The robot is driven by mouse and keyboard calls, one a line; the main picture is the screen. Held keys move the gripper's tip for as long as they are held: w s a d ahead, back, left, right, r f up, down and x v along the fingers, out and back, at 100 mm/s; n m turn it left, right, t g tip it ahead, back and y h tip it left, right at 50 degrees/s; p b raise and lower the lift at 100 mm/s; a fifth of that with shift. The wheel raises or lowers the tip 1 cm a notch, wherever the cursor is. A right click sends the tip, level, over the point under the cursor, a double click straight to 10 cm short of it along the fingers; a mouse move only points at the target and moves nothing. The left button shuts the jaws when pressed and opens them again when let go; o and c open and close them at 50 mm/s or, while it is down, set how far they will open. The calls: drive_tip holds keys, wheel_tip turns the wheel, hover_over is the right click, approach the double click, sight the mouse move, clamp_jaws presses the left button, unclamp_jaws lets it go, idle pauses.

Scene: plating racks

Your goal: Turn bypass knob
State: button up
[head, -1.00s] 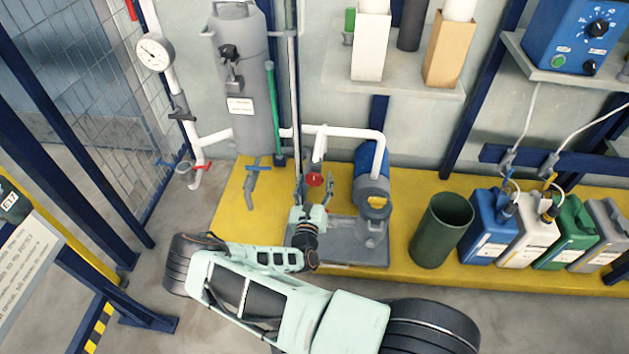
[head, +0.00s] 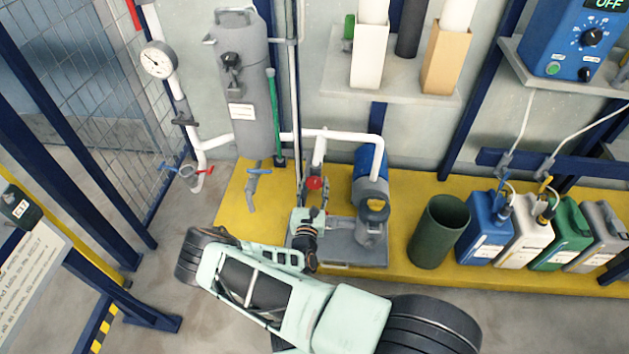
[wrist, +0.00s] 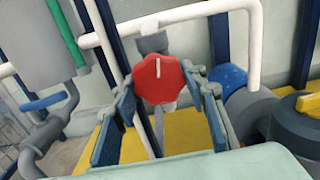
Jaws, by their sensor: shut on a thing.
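The bypass knob is a red, lobed knob (head: 314,183) on the grey valve body below the white pipe. In the wrist view the red knob (wrist: 160,79) faces me, with a white mark pointing almost straight up. My gripper (head: 314,190) has come up from below, in front of the pump. In the wrist view its two fingers (wrist: 162,88) stand one on each side of the knob, the tips at its left and right rims. My gripper is shut on the knob. The exact contact points are small and partly hidden.
A blue and grey pump (head: 371,200) stands close on the right, and a white pipe (head: 340,133) runs above. A blue-handled tap (head: 257,172) is to the left. A dark green bin (head: 440,231) and several canisters stand farther right on the yellow platform.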

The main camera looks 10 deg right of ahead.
sight(313, 178)
drive_tip(key=shift+m+p, duration=1.1)
drive_tip(key=shift+m, duration=0.5)
drive_tip(key=shift+a, duration=0.1)
drive_tip(key=o, duration=1.2)
drive_tip(key=shift+c, duration=0.2)
wheel_tip(313, 178, up, 10)
